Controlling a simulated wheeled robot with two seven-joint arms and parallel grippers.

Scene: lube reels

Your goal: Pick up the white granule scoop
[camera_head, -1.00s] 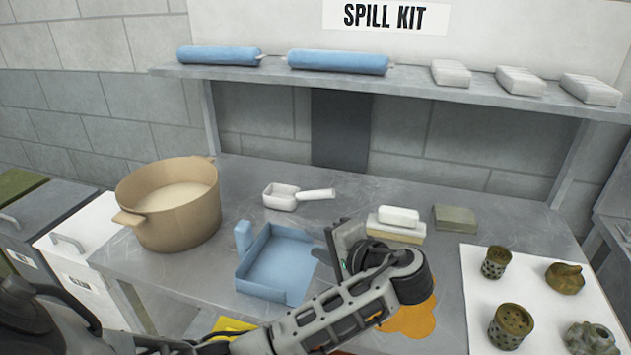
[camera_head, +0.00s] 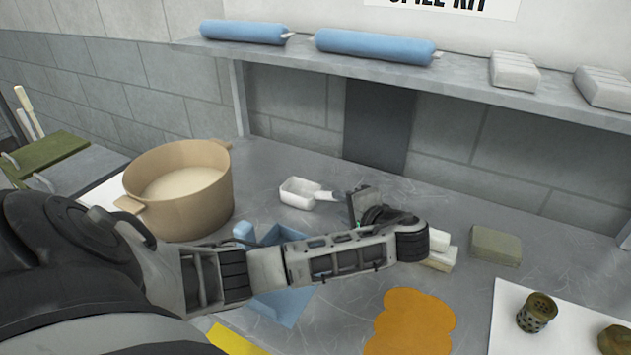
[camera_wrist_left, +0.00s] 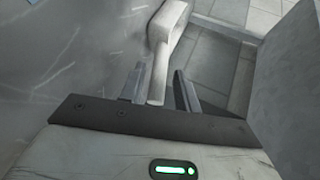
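The white granule scoop (camera_head: 300,192) lies on the metal table, its handle pointing right toward my left gripper (camera_head: 338,198). In the left wrist view the scoop's head (camera_wrist_left: 172,22) is at the top and its handle runs down between the two fingers of my left gripper (camera_wrist_left: 159,76). The fingers are open, with a visible gap on each side of the handle. I cannot tell whether the handle is fully at finger depth. My right gripper is not in view.
A tan pot (camera_head: 180,195) of granules stands left of the scoop. A blue dustpan (camera_head: 290,305) is partly hidden under my left arm. White blocks (camera_head: 440,255), a green-grey block (camera_head: 495,245) and an orange spill (camera_head: 412,322) lie to the right. A shelf (camera_head: 460,78) runs behind.

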